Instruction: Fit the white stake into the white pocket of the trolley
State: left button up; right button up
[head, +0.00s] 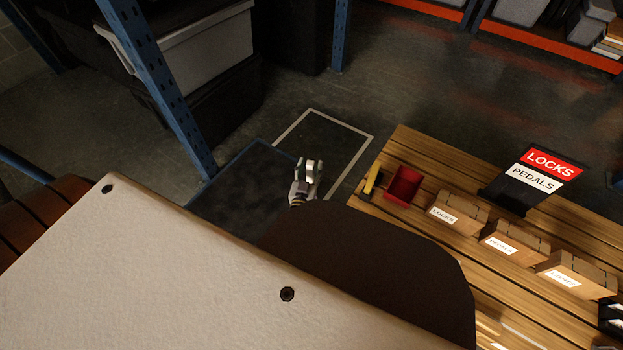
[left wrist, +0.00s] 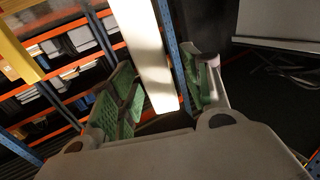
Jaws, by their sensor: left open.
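My left gripper (head: 308,172) is in the middle of the head view, left of the wooden bench, with its green-padded fingers pointing away. In the left wrist view the gripper (left wrist: 160,90) is open. A long white bar (left wrist: 145,45), which looks like the white stake, runs from the top edge down into the gap between the fingers. I cannot tell whether it touches either pad. In the head view a small pale patch shows between the fingers, too small to make out. I cannot make out the trolley's white pocket. My right gripper is not in view.
A wooden bench (head: 395,222) holds a red bin (head: 404,186), a yellow piece (head: 372,182), labelled cardboard boxes (head: 458,212) and a LOCKS/PEDALS sign (head: 541,175). A dark blue-edged surface (head: 240,190) lies left of the gripper. A blue rack post (head: 155,75) stands beyond it.

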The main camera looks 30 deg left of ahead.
pick_arm(q)
jog(key=shift+w+r, duration=0.1)
jog(key=shift+w, duration=0.05)
dwell(0.3)
jog(key=shift+c, duration=0.2)
grip_shut()
